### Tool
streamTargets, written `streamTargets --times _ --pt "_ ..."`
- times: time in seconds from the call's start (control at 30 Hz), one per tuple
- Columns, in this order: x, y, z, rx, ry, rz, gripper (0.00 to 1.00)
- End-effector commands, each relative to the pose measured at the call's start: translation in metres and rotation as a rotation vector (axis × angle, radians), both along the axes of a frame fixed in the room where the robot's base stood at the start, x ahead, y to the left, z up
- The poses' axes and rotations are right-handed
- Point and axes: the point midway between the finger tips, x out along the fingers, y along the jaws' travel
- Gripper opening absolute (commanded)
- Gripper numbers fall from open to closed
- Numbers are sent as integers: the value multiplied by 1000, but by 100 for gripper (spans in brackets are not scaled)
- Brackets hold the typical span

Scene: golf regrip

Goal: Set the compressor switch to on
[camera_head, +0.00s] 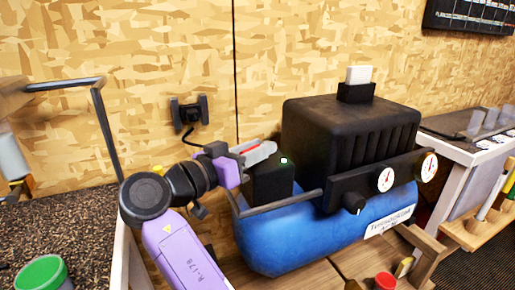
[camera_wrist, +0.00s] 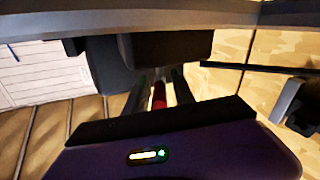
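The compressor has a blue tank (camera_head: 290,240) and a black ribbed housing (camera_head: 345,130). A small black box (camera_head: 267,185) stands at its left end, with a tiny lit greenish-white spot (camera_head: 284,160) at its upper right. My gripper (camera_head: 262,152) is just above this box, pointing right. A red part (camera_head: 256,147), which may be the switch, shows at the fingers. In the wrist view the red part (camera_wrist: 158,95) lies between my two dark fingers (camera_wrist: 160,94), with gaps on both sides. Contact and the switch's position cannot be made out.
Two white gauges (camera_head: 385,179) and a black knob (camera_head: 353,203) are on the compressor's front. A metal handle bar (camera_head: 285,203) runs below the box. A wall outlet (camera_head: 190,110) with a cable is behind my wrist. A red-capped item (camera_head: 385,281) stands at the front.

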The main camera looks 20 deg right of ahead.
Motion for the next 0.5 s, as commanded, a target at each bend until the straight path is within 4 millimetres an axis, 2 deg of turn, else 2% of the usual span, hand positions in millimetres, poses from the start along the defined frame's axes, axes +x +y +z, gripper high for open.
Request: streamTargets --times 0.33,0.5 --pt "0 0 2 -1 -3 0 37" --pt "0 0 17 0 -4 0 37"
